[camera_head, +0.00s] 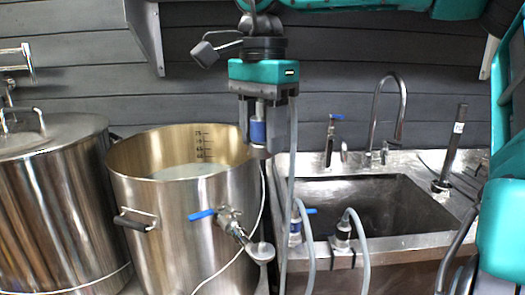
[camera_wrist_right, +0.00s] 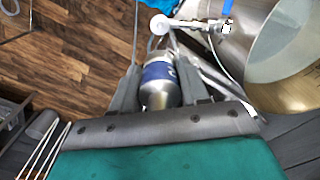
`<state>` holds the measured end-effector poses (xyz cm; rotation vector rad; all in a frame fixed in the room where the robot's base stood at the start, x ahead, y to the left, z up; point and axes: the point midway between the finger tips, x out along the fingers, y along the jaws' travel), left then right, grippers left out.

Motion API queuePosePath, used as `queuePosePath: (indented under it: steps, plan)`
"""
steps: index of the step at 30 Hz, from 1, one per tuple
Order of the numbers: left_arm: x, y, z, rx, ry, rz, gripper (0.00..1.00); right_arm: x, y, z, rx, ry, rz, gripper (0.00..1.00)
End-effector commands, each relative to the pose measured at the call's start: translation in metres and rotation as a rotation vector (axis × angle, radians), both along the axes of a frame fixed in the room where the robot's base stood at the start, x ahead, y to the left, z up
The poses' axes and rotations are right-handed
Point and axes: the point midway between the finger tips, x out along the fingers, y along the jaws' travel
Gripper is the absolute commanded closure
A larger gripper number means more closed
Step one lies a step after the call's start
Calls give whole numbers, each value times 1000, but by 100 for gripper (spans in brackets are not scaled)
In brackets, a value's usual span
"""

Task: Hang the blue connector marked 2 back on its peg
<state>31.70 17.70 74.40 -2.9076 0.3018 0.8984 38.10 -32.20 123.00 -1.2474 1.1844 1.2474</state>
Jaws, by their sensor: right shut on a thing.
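My right gripper (camera_head: 263,138) points down in the head view, in front of the kettle's right rim and the sink's left end. It is shut on a metal connector with a blue band (camera_head: 257,131). In the right wrist view the blue connector (camera_wrist_right: 158,82) sits between the two fingers of the gripper (camera_wrist_right: 160,85). A pale mark shows on the band, but I cannot read it. Two connectors stand at the sink's front edge: one with a blue band (camera_head: 295,232) and a dark one (camera_head: 343,234). I cannot make out an empty peg. My left gripper is not in view.
A steel kettle (camera_head: 180,225) stands left of the gripper, with a blue-handled valve (camera_head: 229,219) and a round-ended pipe (camera_head: 262,252). A lidded vessel (camera_head: 55,210) is further left. The sink (camera_head: 400,242) has a tall tap (camera_head: 402,100). Grey hoses (camera_head: 366,255) hang in front.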

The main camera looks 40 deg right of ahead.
Motion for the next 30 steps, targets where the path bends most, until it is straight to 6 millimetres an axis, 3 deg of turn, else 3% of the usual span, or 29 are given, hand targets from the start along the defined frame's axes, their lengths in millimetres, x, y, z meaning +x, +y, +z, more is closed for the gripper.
queuePosePath:
  steps: [14,30]
  plan:
    - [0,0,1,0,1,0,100,0,0,6,0,-1,0,97]
    - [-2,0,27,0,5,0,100,0,0,33,0,-1,0,97]
